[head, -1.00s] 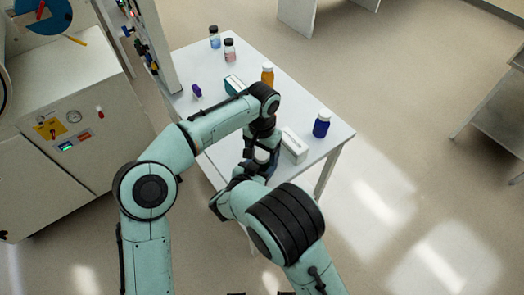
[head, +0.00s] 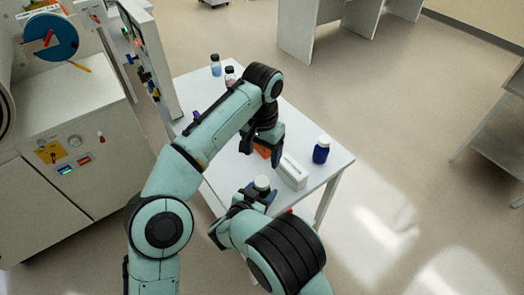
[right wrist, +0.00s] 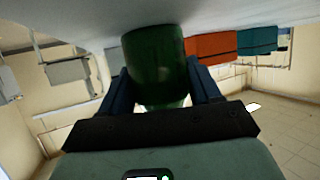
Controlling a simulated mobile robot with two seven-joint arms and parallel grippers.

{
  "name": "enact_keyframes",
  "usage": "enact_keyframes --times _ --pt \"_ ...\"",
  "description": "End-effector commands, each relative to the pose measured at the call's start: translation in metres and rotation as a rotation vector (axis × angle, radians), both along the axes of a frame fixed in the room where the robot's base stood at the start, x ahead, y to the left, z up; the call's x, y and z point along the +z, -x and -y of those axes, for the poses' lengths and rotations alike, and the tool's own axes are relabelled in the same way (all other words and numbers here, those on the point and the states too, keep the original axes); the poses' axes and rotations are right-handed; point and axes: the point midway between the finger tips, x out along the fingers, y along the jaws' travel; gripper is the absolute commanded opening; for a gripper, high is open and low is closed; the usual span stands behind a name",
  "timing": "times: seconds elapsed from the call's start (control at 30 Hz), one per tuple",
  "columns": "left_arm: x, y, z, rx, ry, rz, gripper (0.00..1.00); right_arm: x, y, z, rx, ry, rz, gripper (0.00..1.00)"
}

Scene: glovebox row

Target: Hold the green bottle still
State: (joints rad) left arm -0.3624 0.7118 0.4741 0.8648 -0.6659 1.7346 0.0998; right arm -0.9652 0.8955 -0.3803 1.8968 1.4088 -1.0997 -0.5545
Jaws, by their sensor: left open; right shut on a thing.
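The green bottle (right wrist: 155,62) shows large in the right wrist view, between the two dark fingers of my right gripper (right wrist: 163,88). Its far end meets the pale table surface at the top of that picture. In the head view its white cap (head: 262,183) shows, while its body is mostly hidden by my right gripper (head: 250,196), which is shut around it. My left gripper (head: 262,146) is open and empty, beyond the bottle and above the table.
The white table (head: 325,170) bears a white box (head: 292,172), a blue bottle (head: 321,149) and an orange box (head: 262,152) partly behind my left gripper. A small blue vial (head: 215,66) stands at the back. A teal box (right wrist: 257,40) shows in the right wrist view.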

Motion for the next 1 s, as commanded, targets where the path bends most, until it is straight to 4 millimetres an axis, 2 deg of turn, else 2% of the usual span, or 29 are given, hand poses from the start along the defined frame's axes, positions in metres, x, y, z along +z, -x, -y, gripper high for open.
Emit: enact_keyframes --times 0.23,0.27,0.33,0.73,0.87,1.0 --pt "0.0 0.0 0.0 0.0 -0.001 -0.001 0.74 0.0 0.0 0.0 0.0 0.0 0.0 0.0" --pt "0.0 0.0 0.0 0.0 -0.001 -0.001 0.74 0.0 0.0 0.0 0.0 0.0 0.0 0.69" --pt "0.0 0.0 0.0 0.0 -0.001 -0.001 0.74 0.0 0.0 0.0 0.0 0.0 0.0 0.92" --pt "-0.001 0.0 0.0 0.0 -0.001 -0.001 0.74 0.003 0.005 -0.004 0.002 -0.001 0.0 0.92" --pt "-0.002 0.0 0.0 0.0 0.0 -0.001 0.74 0.01 0.021 -0.013 0.003 -0.002 0.001 0.92" --pt "-0.004 0.001 0.0 0.0 0.0 -0.002 0.74 0.022 0.048 -0.027 0.005 -0.002 0.0 0.92"
